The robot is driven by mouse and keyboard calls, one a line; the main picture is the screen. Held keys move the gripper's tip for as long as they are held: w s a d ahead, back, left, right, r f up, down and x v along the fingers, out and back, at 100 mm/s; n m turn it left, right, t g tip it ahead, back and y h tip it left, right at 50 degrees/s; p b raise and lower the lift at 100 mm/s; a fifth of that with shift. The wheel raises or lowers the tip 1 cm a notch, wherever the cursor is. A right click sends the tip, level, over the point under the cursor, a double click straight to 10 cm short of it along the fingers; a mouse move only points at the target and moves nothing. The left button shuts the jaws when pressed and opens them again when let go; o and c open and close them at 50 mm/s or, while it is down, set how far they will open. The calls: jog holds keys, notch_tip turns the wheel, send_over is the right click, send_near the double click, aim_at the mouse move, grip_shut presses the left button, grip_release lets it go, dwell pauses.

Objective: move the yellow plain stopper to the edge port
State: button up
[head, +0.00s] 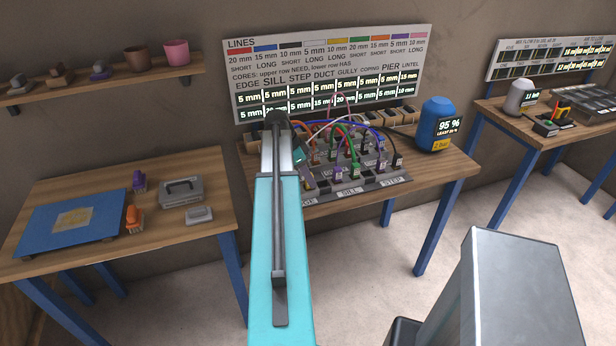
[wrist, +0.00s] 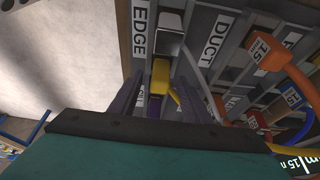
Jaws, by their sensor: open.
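In the wrist view my gripper (wrist: 160,88) is open, one dark finger on each side of a small yellow piece (wrist: 160,72), which looks like the yellow stopper. A thin yellow part sticks out from it to the right, and something purple is just below it. I cannot tell whether the fingers touch it. The EDGE label (wrist: 140,32) is above and to the left of the yellow piece. A silvery block (wrist: 171,35) is beside that label; the opening of the edge port itself is not clear.
The panel (head: 372,187) with several colored hoses stands on the middle table. In the wrist view an orange hose (wrist: 297,75) and the DUCT label (wrist: 214,40) are to the right. A blue tank (head: 437,118) stands right of the panel. The left table (head: 95,185) holds tools.

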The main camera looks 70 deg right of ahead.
jog(key=b+v, duration=0.3)
jog(key=v, duration=1)
jog(key=shift+r, duration=0.2)
jog(key=shift+s+a, duration=0.1)
dwell(1.1)
